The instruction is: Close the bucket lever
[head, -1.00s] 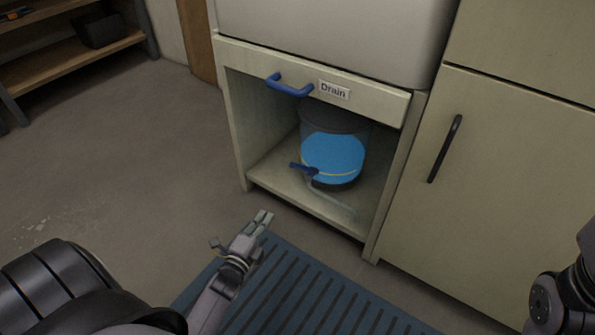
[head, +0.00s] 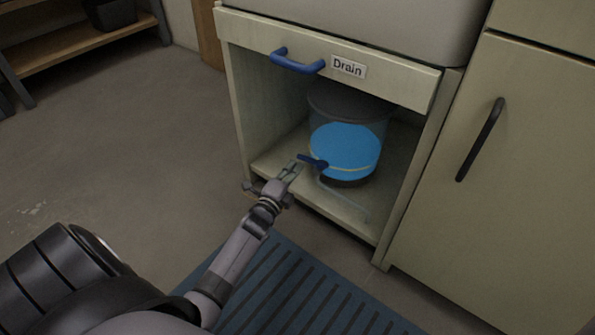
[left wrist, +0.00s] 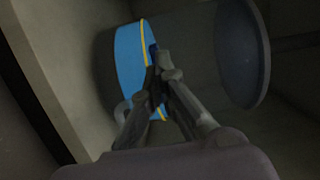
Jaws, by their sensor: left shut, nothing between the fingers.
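The bucket (head: 345,140) stands inside the open cabinet under the drain; it is clear with bright blue content and a yellow line. Its blue lever (head: 313,161) sticks out to the left at the bucket's front. A pale tube runs from there along the cabinet floor. My left gripper (head: 292,170) is shut and empty at the cabinet's front edge, with its tips close to the lever's left end; contact is unclear. In the left wrist view the bucket (left wrist: 131,58) lies behind the fingers (left wrist: 158,65), which partly hide the dark blue lever. My right gripper is out of view.
The cabinet's side walls and floor (head: 335,206) enclose the bucket. Above is a panel labelled Drain (head: 348,67) with a blue handle (head: 297,63). A closed door with a dark handle (head: 480,140) is at right. A ribbed blue mat (head: 300,290) lies in front.

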